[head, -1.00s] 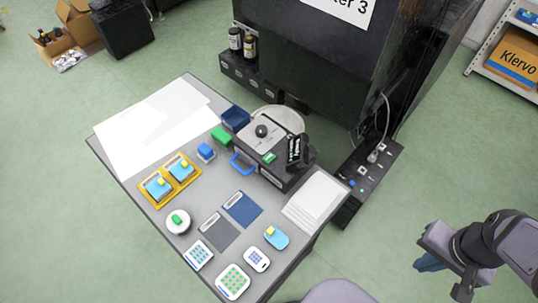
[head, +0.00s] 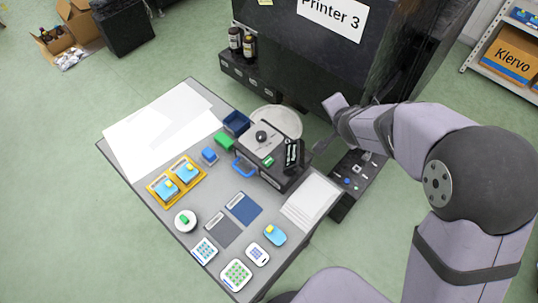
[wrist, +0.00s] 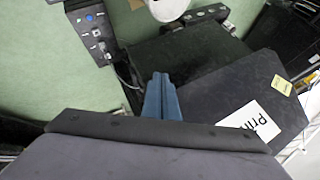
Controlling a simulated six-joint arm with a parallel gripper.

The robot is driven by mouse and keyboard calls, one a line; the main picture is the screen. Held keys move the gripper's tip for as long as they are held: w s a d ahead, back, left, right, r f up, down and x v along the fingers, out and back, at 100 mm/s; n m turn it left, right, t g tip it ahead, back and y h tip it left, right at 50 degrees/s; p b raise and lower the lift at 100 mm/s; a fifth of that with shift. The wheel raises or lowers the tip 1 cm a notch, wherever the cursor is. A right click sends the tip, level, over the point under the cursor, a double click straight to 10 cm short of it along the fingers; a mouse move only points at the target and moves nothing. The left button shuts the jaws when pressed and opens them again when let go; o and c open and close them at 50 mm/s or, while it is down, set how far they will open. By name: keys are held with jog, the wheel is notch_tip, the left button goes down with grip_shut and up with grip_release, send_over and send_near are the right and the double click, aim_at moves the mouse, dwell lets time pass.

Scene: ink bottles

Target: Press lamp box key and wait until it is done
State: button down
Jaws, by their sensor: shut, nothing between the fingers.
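The box I take for the lamp box (head: 262,176) stands on the grey table in the head view. It is dark, with a light grey top, a black knob, a blue handle in front and an upright black panel at its right. A small green key (head: 268,161) shows on its top. In the wrist view my gripper (wrist: 161,80) has its blue fingers together, empty, against a view of the printer and floor. In the head view my wrist is raised in front of the printer, right of and apart from the box; its fingertips cannot be made out there.
The black printer (head: 300,50) stands behind the table, with bottles on its left ledge. A dark panel with small knobs (head: 352,180) lies right of the table. White sheets (head: 312,200), a yellow tray (head: 155,190), pads and small devices occupy the tabletop.

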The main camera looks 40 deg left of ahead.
jog(key=s+a+m+t+p, duration=0.1)
jog(key=s+a+m+p, duration=0.15)
jog(key=s+a, duration=0.45)
jog(key=m+t+h+p, duration=0.1)
jog(key=m+h+p, duration=0.1)
jog(key=h+p, duration=0.2)
send_over(266, 164)
notch_tip(266, 164, down, 4)
jog(key=shift+f, duration=0.15)
jog(key=shift+f+b, duration=0.1)
jog(key=shift+b, duration=0.2)
notch_tip(266, 164, down, 6)
jog(key=b, duration=0.6)
jog(key=shift+f, duration=0.1)
jog(key=shift+f+b, duration=0.65)
jog(key=shift+f, duration=0.55)
jog(key=shift+f+b, duration=0.45)
jog(key=shift+f, duration=0.45)
dwell(0.7)
jog(key=shift+r, duration=0.1)
dwell(0.4)
jog(key=shift+r+p, duration=0.8)
jog(key=shift+p, duration=0.05)
